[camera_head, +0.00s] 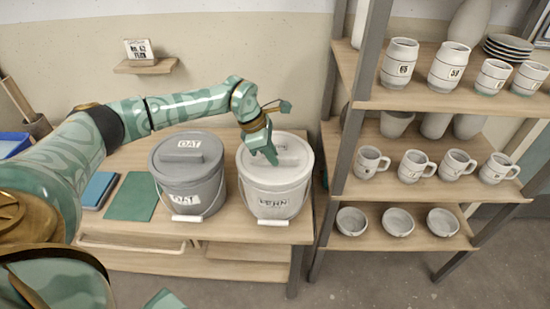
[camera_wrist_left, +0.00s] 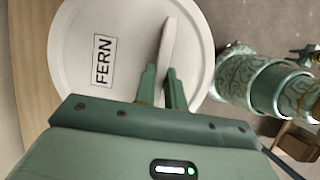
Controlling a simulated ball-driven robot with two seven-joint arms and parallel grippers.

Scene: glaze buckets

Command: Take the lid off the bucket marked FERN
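The FERN bucket (camera_head: 268,203) is a pale grey-white pail at the right end of the bench. Its lid (camera_head: 299,165) is on, with a bar handle on top. In the left wrist view the lid (camera_wrist_left: 75,70) carries a FERN label (camera_wrist_left: 103,61). My left gripper (camera_head: 272,158) is over the lid and partly hides it. In the left wrist view the gripper's fingers (camera_wrist_left: 161,78) are apart at the near end of the handle (camera_wrist_left: 168,45), one on each side. I cannot tell whether they press on it. My right gripper does not clearly show.
A darker grey bucket marked OAT (camera_head: 190,185), lidded, stands just left of the FERN bucket. A green mat (camera_head: 132,197) lies on the bench (camera_head: 222,226) left of it. A shelf rack (camera_head: 440,190) with mugs, bowls and cups stands close to the right. A small wall shelf (camera_head: 146,67) is behind.

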